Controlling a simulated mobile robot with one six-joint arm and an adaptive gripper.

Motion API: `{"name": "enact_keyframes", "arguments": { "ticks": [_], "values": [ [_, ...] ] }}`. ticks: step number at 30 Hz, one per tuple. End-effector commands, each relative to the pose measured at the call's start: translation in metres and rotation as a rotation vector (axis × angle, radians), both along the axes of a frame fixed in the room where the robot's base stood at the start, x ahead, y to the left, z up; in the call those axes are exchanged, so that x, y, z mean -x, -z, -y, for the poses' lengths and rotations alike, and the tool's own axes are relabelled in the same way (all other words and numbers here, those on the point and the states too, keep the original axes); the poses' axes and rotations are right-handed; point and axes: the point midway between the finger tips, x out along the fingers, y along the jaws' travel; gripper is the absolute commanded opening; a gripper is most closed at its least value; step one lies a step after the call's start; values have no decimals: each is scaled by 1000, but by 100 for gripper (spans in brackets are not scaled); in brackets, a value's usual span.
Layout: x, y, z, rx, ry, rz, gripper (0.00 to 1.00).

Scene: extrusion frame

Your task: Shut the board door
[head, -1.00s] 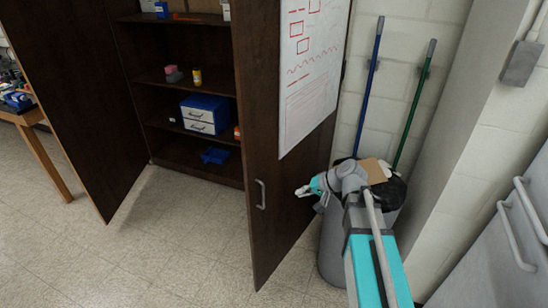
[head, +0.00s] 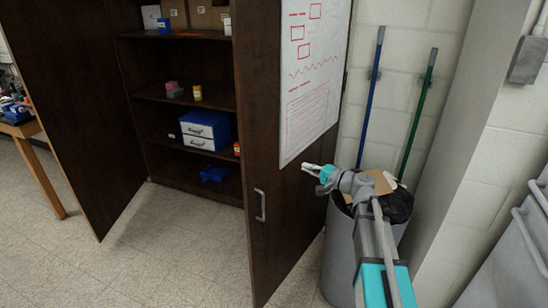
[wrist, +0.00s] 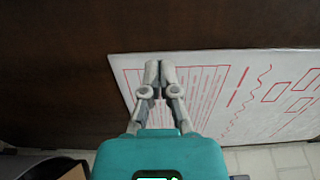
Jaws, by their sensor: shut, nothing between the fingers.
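The board door (head: 262,165) is the dark brown right-hand cabinet door and stands open, swung out toward me. A whiteboard (head: 312,75) with red marks is fixed to its outer face, and a grey handle (head: 260,205) sits low near its free edge. My gripper (head: 305,167) is shut and empty on the outer side of the door, near the whiteboard's lower edge. In the wrist view, the closed fingertips of my gripper (wrist: 161,66) point at the door (wrist: 60,70), over the edge of the whiteboard (wrist: 215,85). I cannot tell whether they touch.
The left cabinet door (head: 62,100) is also open. Shelves between hold a blue-and-white drawer box (head: 205,130) and small items. A grey bin (head: 340,250) with a black bag stands beside my arm. Blue (head: 370,95) and green (head: 420,115) poles lean on the wall.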

Motion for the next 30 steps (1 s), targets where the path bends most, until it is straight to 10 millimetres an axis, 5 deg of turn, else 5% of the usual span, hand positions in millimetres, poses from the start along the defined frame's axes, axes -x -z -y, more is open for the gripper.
{"name": "enact_keyframes", "arguments": {
  "ticks": [14, 30],
  "values": [
    [-9, 0, -12, 2, 0, 0, 0],
    [-52, 0, -75, 2, 0, 0, 0]
  ]
}}
